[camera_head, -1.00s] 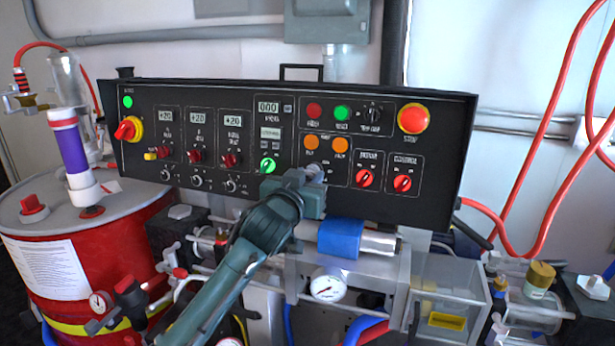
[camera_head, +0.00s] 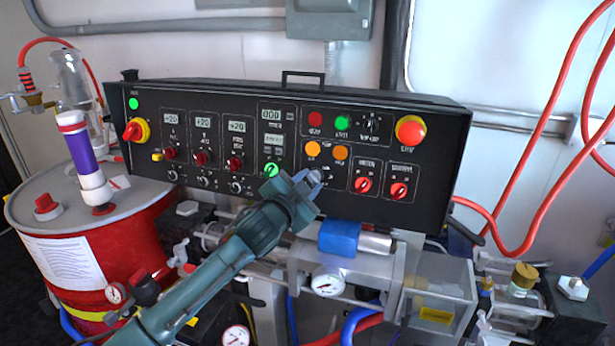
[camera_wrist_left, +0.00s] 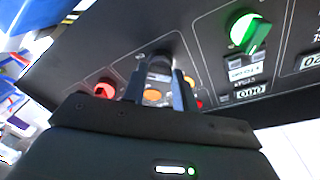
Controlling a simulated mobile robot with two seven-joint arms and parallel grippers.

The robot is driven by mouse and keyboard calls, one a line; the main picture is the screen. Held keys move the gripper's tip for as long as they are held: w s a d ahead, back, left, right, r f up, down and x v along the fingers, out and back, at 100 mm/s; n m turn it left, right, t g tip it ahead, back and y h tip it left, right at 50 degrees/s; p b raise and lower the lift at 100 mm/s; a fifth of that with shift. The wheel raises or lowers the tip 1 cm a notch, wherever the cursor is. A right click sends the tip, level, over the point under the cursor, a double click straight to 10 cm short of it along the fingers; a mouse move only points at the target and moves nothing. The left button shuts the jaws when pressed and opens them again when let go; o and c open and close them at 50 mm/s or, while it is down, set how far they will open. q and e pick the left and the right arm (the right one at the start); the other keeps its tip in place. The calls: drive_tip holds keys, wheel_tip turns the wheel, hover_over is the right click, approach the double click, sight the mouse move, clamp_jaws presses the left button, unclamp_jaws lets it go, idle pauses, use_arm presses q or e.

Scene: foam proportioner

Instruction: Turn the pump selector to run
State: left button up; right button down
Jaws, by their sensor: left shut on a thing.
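A black control panel (camera_head: 225,110) carries the knobs and lamps. The pump selector seems to be the dark knob (camera_head: 326,172) below two orange lamps, largely hidden by my gripper in the head view; its label is not readable. My left gripper (camera_head: 313,178) is at this knob. In the left wrist view, its two fingers (camera_wrist_left: 160,88) are closed on the dark knob (camera_wrist_left: 160,66). The knob's exact pointing direction cannot be told. My right gripper is not in view.
A green selector (camera_head: 271,170) sits left of the gripper, and red selectors (camera_head: 363,185) sit to its right. A red emergency button (camera_head: 410,130) is at the upper right. A blue-banded cylinder (camera_head: 340,237) and piping lie just below the panel.

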use_arm(q)
drive_tip(key=shift+m, duration=0.5)
drive_tip(key=o, duration=1)
drive_tip(key=shift+s, duration=0.1)
drive_tip(key=b+v, duration=0.1)
drive_tip(key=v, duration=1.2)
drive_tip(key=shift+a+b, duration=0.1)
drive_tip(key=shift+b, duration=0.25)
